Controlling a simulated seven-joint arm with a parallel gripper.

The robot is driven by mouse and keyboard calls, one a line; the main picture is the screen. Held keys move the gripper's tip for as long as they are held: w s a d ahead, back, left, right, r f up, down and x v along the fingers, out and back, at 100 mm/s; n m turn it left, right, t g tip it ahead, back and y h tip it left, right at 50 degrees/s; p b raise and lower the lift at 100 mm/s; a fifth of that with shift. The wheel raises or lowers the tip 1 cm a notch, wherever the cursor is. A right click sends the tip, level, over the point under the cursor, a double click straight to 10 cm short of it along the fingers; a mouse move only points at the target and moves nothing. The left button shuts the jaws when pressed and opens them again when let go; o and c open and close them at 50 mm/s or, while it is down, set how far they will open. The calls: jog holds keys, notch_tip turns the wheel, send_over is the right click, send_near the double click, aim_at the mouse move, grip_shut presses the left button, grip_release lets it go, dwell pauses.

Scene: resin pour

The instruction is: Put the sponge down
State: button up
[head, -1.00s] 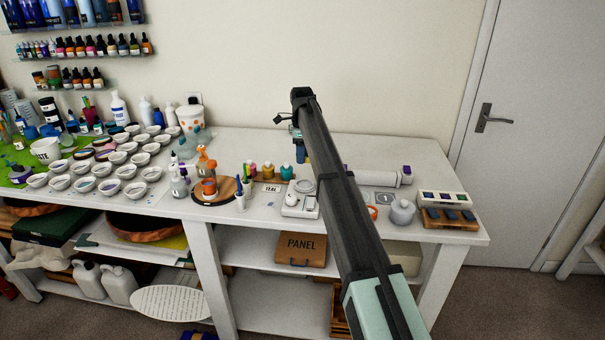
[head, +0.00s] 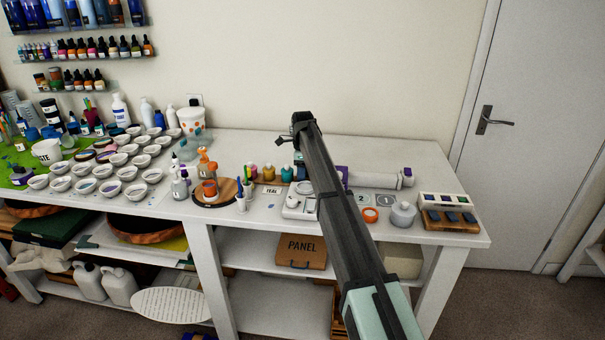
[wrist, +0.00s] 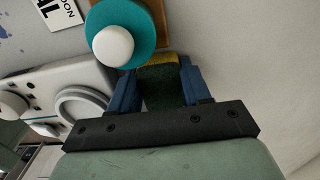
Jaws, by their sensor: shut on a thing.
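In the wrist view the sponge (wrist: 160,82) is dark green with a yellow layer at its far end. My gripper (wrist: 157,72) is shut on it, one blue finger at each side. The fingers and sponge are beside a teal bottle with a white cap (wrist: 113,46). Whether the sponge touches the worktop cannot be told. In the head view my dark arm comes down over the worktop (head: 255,150) and mostly hides the gripper; the sponge cannot be made out there.
The teal bottle (head: 287,173) stands in a row with other bottles, behind a TEAL card (head: 272,190). A white device (head: 299,204) sits in front.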

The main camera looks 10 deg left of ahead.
jog(key=o, duration=1.1)
notch_tip(320, 180, up, 12)
jog(key=shift+r, duration=0.1)
